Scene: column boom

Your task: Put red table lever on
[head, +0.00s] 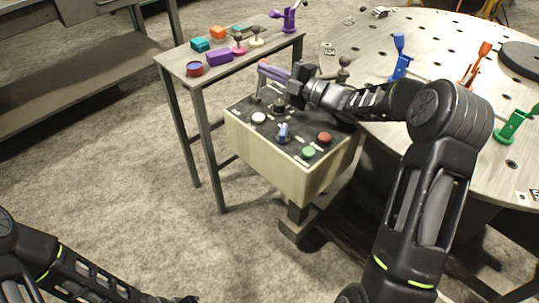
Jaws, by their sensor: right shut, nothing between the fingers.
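An orange-red lever (476,65) stands on the round metal table (440,75) at the upper right, its handle tilted up to the right. My right gripper (284,88) is shut above the back left of the control box (280,155), well left of that lever. A pale purple bar with a reddish end (268,71) shows right beside the gripper; I cannot tell whether they touch. My left arm comes in at the lower left, and only a dark tip of its gripper (184,299) shows at the bottom edge.
The round table also bears a blue lever (399,58), a green lever (512,124) and a dark disc (521,58). The box top has red (324,138), green (308,152) and white buttons and a blue switch (283,132). A side table (262,62) holds small blocks and a purple lever (288,18).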

